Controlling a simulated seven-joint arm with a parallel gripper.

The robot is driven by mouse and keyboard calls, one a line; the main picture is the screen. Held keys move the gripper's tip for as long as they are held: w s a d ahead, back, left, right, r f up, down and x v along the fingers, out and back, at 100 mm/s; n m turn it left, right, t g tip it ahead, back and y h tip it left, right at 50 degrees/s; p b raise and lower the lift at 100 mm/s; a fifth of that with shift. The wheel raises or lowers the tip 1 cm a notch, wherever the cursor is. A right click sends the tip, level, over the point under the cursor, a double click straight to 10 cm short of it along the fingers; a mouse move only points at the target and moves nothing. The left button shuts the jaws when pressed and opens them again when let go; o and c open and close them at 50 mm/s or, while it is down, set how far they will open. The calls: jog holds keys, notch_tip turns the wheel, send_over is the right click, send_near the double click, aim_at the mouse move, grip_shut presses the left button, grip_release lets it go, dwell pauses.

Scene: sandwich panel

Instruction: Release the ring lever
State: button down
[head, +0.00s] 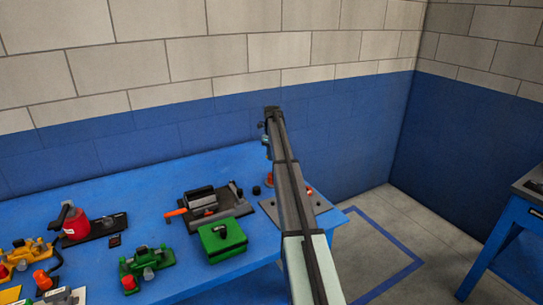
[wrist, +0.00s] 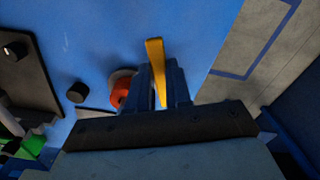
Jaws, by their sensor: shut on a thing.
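In the wrist view, the dark blue fingers of my gripper (wrist: 163,90) are shut on a yellow lever (wrist: 155,52). The lever's flat end sticks out past the fingers. A ring is not clearly visible; the lever's base is hidden by the gripper. A red-orange round part (wrist: 120,92) with a grey rim shows just left of the fingers. In the head view, my arm crosses in front of a grey plate (head: 320,203) at the table's right end and hides the fingers and lever.
The blue table (head: 160,235) holds a green box (head: 222,242), a dark fixture with an orange handle (head: 174,212), a red canister (head: 76,225) and other devices on the left. A small black knob (head: 256,190) is near the plate. The blue wall stands behind.

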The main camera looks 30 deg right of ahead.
jog(key=shift+d, duration=0.1)
dwell(0.5)
jog(key=c, duration=1)
grip_release()
jog(key=shift+c, duration=0.2)
notch_tip(320, 180, up, 14)
jog(key=shift+f, duration=0.1)
